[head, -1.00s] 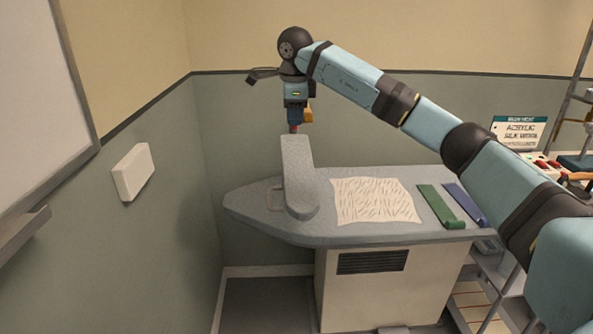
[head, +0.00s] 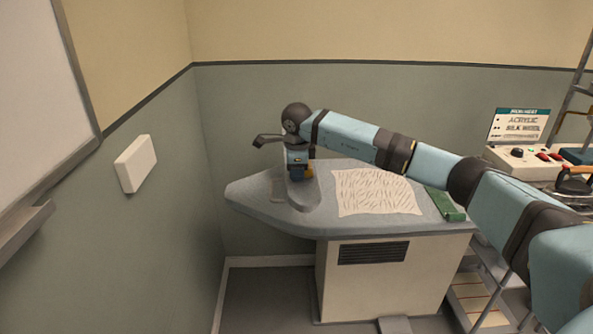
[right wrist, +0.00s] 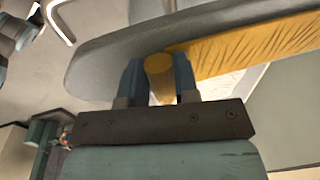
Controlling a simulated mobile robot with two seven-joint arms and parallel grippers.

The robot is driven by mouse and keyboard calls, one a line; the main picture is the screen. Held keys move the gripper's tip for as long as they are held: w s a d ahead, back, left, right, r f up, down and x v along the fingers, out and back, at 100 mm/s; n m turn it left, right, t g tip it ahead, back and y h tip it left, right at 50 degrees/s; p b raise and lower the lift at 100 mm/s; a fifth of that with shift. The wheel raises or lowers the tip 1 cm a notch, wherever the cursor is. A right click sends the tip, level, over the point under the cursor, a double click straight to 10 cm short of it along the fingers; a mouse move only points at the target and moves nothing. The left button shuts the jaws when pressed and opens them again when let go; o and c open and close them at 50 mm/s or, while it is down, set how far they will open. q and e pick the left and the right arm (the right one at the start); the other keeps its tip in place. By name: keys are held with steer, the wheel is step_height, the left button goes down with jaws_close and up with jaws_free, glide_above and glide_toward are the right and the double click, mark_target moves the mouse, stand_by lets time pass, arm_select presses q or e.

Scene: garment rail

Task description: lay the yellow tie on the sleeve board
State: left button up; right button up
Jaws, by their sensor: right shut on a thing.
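The sleeve board (head: 303,201) is a narrow grey padded board standing above the left part of the ironing table in the head view. My right gripper (head: 298,172) is over its far part, pointing down. In the right wrist view the right gripper (right wrist: 158,78) is shut on the yellow tie (right wrist: 160,68), whose held part looks like a rounded roll. A flat yellow length runs off to the right along the grey sleeve board (right wrist: 110,55). I cannot tell whether it rests on the board. Only a little of the tie (head: 309,172) shows in the head view. My left gripper is not in view.
A cream patterned cloth (head: 375,192) and a green strip (head: 444,204) lie on the ironing table (head: 330,227) right of the sleeve board. A control box with a sign (head: 520,128) stands at the far right. A wall closes the left side.

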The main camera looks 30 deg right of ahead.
steer(key=shift+f, duration=0.15)
steer(key=shift+f, duration=0.1)
steer(key=o, duration=0.6)
steer(key=shift+o, duration=0.2)
